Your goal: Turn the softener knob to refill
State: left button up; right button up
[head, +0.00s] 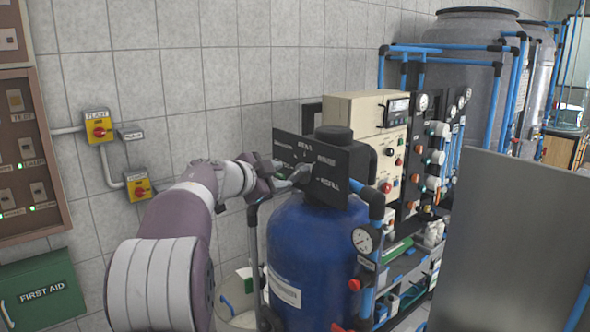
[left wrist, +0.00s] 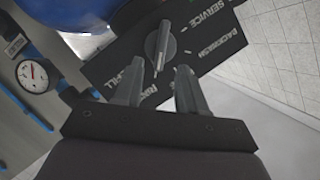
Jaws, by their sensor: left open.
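The softener's black control panel (head: 325,165) is on top of the blue tank (head: 310,250). The panel also shows in the left wrist view (left wrist: 190,70), with white labels including SERVICE, BACKWASH and one partly hidden that seems to read REFILL. The grey round knob (left wrist: 160,45) has a raised grip bar with a pale line, lying nearly up and down in that view. My left gripper (head: 285,175) is in front of the panel; in the left wrist view its fingers (left wrist: 157,78) are apart, with the knob just beyond the tips and nothing between them. My right gripper is not in view.
Yellow switch boxes (head: 99,127) are on the tiled wall at left. A large grey panel (head: 505,240) fills the right foreground. Blue pipes run behind.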

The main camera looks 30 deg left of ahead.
aim_at(294, 176)
pick_arm(q)
jog(key=x, duration=0.4)
jog(key=p+x, duration=0.1)
jog(key=x, duration=0.1)
jog(key=shift+w+a+f, duration=0.1)
jog(key=shift+a, duration=0.3)
jog(key=shift+d, duration=0.45)
jog(key=shift+a, duration=0.1)
jog(key=shift+w+a, duration=0.1)
jog(key=c, duration=0.3)
jog(key=shift+a+f, duration=0.1)
grip_shut()
